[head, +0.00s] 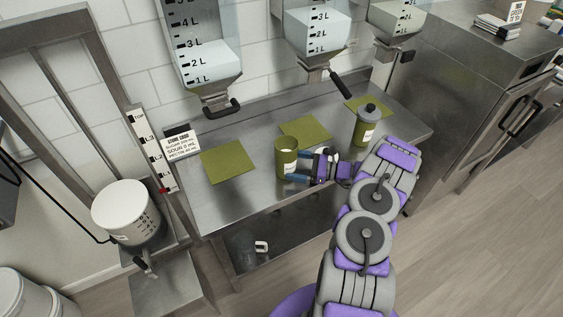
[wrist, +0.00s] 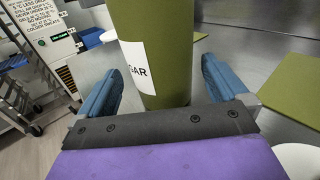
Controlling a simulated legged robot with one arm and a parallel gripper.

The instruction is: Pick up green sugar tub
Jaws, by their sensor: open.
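The green sugar tub (head: 287,157) stands upright on the steel table, at its front edge near the middle. In the wrist view the tub (wrist: 165,35) fills the centre, with a white label ending in "GAR"; its top is out of that view. My gripper (head: 299,167) reaches it from the right in the head view. Its blue fingers (wrist: 161,80) are open, one on each side of the tub.
Green mats (head: 228,161) lie on the steel table (head: 205,200). Dispensers with level marks (head: 205,60) hang above the back of the table. A white bucket (head: 125,212) stands at the left.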

